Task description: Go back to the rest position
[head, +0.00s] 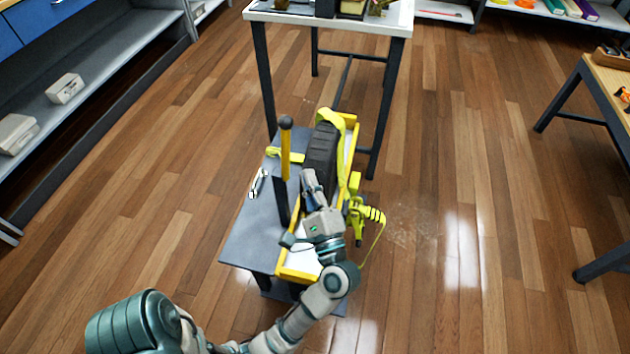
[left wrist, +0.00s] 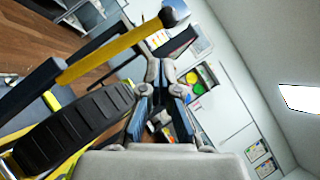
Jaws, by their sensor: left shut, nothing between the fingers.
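My left gripper (head: 309,178) is over the low grey bench (head: 247,236), its fingers pointing toward the black ribbed block (head: 322,148). In the left wrist view its fingertips (left wrist: 160,70) are together with nothing between them. The block stands in a yellow-edged tray (head: 298,275) with a yellow strap (head: 343,160) over it; it also shows in the left wrist view (left wrist: 70,130). A yellow lever with a black knob (head: 286,150) stands upright left of the gripper. I cannot tell whether the gripper touches the block. My right gripper is out of view.
A yellow fitting with a coiled cord (head: 366,214) hangs at the tray's right side. A small metal tool (head: 258,184) lies on the bench. A white-topped table (head: 400,20) stands behind, shelves (head: 90,100) at left, a wooden table (head: 608,85) at right. Floor between is clear.

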